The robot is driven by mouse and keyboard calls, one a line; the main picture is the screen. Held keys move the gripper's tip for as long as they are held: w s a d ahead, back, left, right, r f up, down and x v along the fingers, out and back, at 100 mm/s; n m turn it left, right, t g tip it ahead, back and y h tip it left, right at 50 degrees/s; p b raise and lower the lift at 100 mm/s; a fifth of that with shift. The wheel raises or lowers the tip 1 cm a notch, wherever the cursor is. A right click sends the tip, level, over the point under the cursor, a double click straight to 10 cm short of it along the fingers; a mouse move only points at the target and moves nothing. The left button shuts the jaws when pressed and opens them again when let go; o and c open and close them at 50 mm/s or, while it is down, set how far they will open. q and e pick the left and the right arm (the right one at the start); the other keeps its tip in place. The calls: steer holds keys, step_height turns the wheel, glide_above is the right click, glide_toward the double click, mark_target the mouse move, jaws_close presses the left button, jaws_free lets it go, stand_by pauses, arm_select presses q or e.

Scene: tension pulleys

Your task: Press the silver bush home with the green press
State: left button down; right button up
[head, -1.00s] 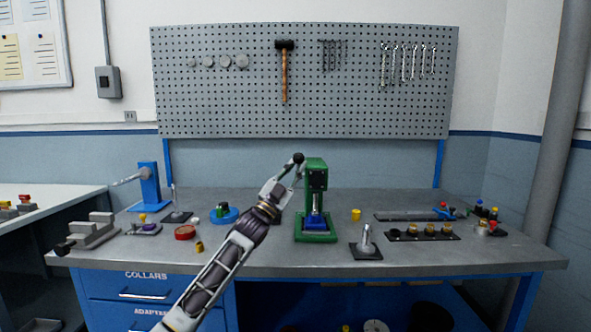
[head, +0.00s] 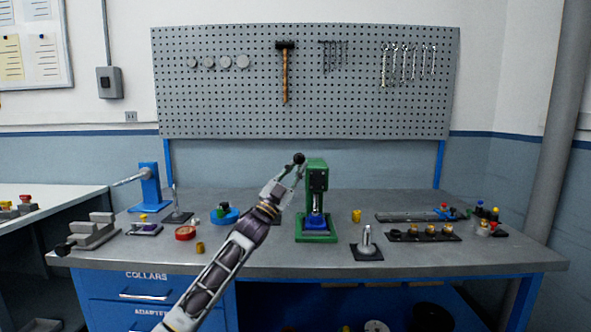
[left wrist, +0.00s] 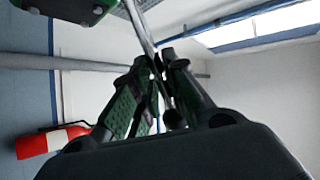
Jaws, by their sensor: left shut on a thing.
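The green press (head: 316,178) stands at the middle of the bench with a silver ram and a blue fixture (head: 316,222) under it. Its lever rises up and left from the press head and ends in a black knob (head: 299,158). My left gripper (head: 293,168) is at the lever, just below the knob. In the left wrist view my left gripper (left wrist: 163,62) is shut on the thin lever (left wrist: 140,30), and the knob (left wrist: 174,119) sits between the fingers. The silver bush cannot be told apart from the ram. My right gripper is out of view.
A silver post on a dark base (head: 367,242) and a yellow part (head: 356,215) stand right of the press. A black rack with several parts (head: 423,235) lies farther right. A blue lever tool (head: 150,185) stands at left.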

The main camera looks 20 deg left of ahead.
arm_select(q)
steer(key=shift+w+d+f, duration=0.15)
steer(key=shift+d+f, duration=0.3)
steer(key=shift+f, duration=0.3)
steer(key=c, duration=1.5)
jaws_free()
steer(key=shift+d+r, duration=0.1)
steer(key=shift+s+r+b+v, duration=0.3)
steer(key=shift+b+v, duration=0.5)
steer(key=shift+v, duration=1.8)
steer(key=shift+s+r+b+v, duration=0.3)
steer(key=shift+b+v, duration=0.5)
steer(key=shift+v, duration=1.8)
steer(key=shift+s+r+b+v, duration=0.3)
steer(key=shift+b+v, duration=0.5)
steer(key=shift+v, duration=1.75)
